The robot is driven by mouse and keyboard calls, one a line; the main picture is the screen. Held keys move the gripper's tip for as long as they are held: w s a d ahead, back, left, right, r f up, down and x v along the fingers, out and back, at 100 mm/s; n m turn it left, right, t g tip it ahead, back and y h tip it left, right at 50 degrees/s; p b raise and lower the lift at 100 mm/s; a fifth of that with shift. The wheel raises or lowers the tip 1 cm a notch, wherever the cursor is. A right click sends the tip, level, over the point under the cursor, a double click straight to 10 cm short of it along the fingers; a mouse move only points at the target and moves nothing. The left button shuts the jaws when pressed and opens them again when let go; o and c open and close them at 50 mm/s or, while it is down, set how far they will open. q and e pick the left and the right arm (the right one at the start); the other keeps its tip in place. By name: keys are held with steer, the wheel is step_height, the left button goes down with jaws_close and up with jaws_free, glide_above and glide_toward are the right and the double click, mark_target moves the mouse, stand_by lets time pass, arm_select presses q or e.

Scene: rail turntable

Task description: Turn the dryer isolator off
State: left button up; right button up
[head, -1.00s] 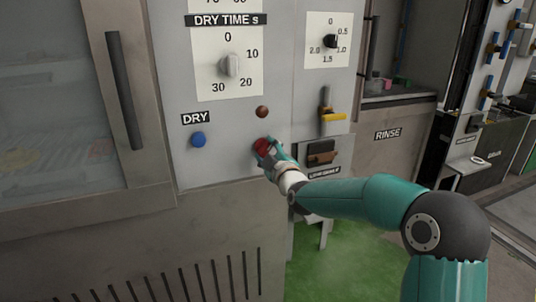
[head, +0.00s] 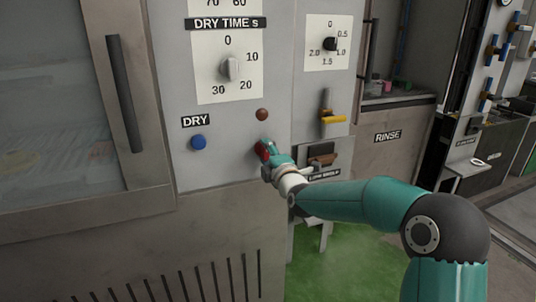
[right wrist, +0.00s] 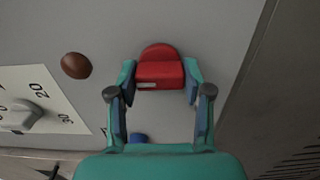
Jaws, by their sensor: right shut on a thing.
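The red isolator knob (head: 261,150) sits low on the grey dryer panel (head: 225,165), below a small brown-red lamp (head: 262,114). My right gripper (head: 266,151) is at the knob and hides part of it. In the right wrist view the red knob (right wrist: 160,73) has a raised grip bar with a small pale mark, and the fingers of my right gripper (right wrist: 160,80) are shut on this bar from both sides. My left gripper is not in view.
Left of the knob is the blue DRY button (head: 198,142). Above is the DRY TIME dial (head: 230,68). To the right are a yellow-handled lever (head: 333,118) and a brown rocker (head: 321,155), close to my right wrist.

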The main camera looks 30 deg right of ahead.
steer(key=shift+a+f, duration=0.25)
steer(key=shift+f, duration=0.1)
steer(key=o, duration=1)
steer(key=shift+c, duration=0.2)
steer(key=shift+o, duration=1)
steer(key=shift+d+r, duration=0.1)
steer(key=shift+r, duration=0.1)
steer(key=v, duration=1.2)
steer(key=shift+f, duration=0.15)
